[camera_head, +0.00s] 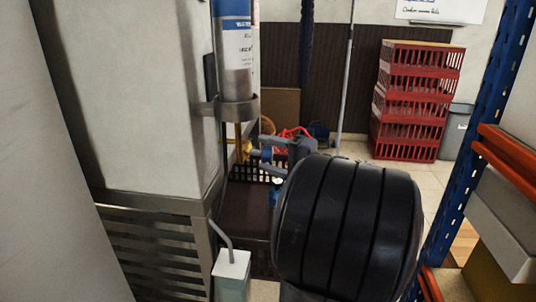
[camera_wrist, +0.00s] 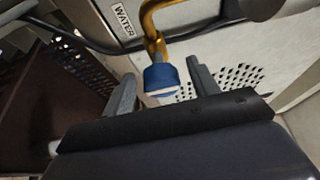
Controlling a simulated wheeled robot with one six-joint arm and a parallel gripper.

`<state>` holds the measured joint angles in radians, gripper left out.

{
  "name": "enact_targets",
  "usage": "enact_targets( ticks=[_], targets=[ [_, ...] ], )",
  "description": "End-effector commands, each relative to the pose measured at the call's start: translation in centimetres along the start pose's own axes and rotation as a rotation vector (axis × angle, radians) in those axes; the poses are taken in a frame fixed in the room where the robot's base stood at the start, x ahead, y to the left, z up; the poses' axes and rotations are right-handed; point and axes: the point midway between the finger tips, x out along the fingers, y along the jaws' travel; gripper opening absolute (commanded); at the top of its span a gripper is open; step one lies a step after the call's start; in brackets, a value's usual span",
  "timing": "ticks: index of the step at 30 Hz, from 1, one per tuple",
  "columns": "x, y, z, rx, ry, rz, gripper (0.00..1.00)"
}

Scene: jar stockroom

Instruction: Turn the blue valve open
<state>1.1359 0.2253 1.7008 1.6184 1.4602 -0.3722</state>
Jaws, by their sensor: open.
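The blue valve handle (camera_wrist: 160,76) shows in the wrist view, joined to a bent brass pipe (camera_wrist: 152,30) below a panel labelled WATER. My gripper (camera_wrist: 159,72) is open, with one grey finger on each side of the blue handle. Gaps show between the fingers and the handle, so they do not appear to touch it. In the head view, my gripper (camera_head: 264,152) is small beyond my dark arm link, with a blue part of the valve (camera_head: 257,155) between its fingers. The arm hides much of the area around it.
A pale cabinet (camera_head: 150,90) stands close on the left, with a blue-labelled cylinder (camera_head: 236,50) held on its side. A dark crate (camera_head: 245,205) and a white-topped box (camera_head: 232,265) are below. Stacked red crates (camera_head: 415,100) stand behind. A blue-and-orange rack (camera_head: 490,110) is at right.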

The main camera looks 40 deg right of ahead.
Motion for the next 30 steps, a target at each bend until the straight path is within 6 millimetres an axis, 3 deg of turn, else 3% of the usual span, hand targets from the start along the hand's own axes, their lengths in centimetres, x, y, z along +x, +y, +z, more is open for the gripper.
enact_targets(
  ticks=[15, 21, 30],
  targets=[
    [-8.4, -0.1, -0.1, 0.001, 0.004, 0.001, 0.57],
    [-10.0, 0.0, 0.0, 0.0, 0.002, 0.001, 0.57],
    [-10.2, 0.0, 0.0, 0.0, 0.0, 0.001, 0.57]
  ],
)
